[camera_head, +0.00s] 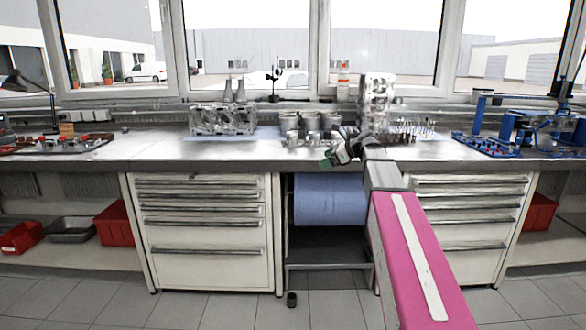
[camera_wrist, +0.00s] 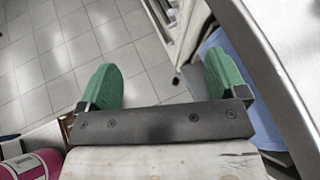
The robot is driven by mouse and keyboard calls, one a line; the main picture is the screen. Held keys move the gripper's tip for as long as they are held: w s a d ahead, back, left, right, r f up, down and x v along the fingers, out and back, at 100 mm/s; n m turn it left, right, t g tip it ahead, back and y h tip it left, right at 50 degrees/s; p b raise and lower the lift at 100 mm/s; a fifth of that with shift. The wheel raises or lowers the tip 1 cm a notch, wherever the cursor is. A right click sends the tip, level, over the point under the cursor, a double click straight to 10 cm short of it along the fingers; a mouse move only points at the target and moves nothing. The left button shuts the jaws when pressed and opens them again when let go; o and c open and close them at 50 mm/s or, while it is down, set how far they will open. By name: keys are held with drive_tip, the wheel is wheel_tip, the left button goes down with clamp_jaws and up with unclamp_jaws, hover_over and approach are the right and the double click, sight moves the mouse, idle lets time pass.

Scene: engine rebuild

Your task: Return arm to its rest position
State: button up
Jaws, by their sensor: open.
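My gripper (camera_head: 328,162) is at the front edge of the metal workbench (camera_head: 240,156) in the head view, at the end of my pink arm. In the wrist view my gripper (camera_wrist: 165,85) shows two green fingers spread wide apart with nothing between them. The wrist view looks down past the bench edge to the tiled floor.
On the bench stand an engine block (camera_head: 222,120), several metal cylinders (camera_head: 310,124) and a tall metal engine part (camera_head: 376,98). Blue fixtures (camera_head: 520,130) stand at right. A blue roll (camera_head: 330,200) hangs between drawer cabinets (camera_head: 205,235). The floor in front (camera_head: 180,308) is clear.

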drive_tip(key=s+d+f+n+g+h, duration=0.1)
drive_tip(key=s+f+n+h, duration=0.35)
drive_tip(key=f, duration=0.75)
drive_tip(key=s+f+n+g+h, duration=0.1)
drive_tip(key=s+f+n, duration=0.4)
drive_tip(key=s+f, duration=0.5)
drive_tip(key=s+d+f+n+g+h, duration=0.2)
drive_tip(key=s+d+f+n+h, duration=0.2)
drive_tip(key=s+f+n, duration=0.7)
wheel_tip(320, 180, down, 5)
drive_tip(key=shift+s+d+g+h, duration=0.2)
drive_tip(key=shift+s+g+h, duration=0.1)
drive_tip(key=shift+s+h, duration=0.65)
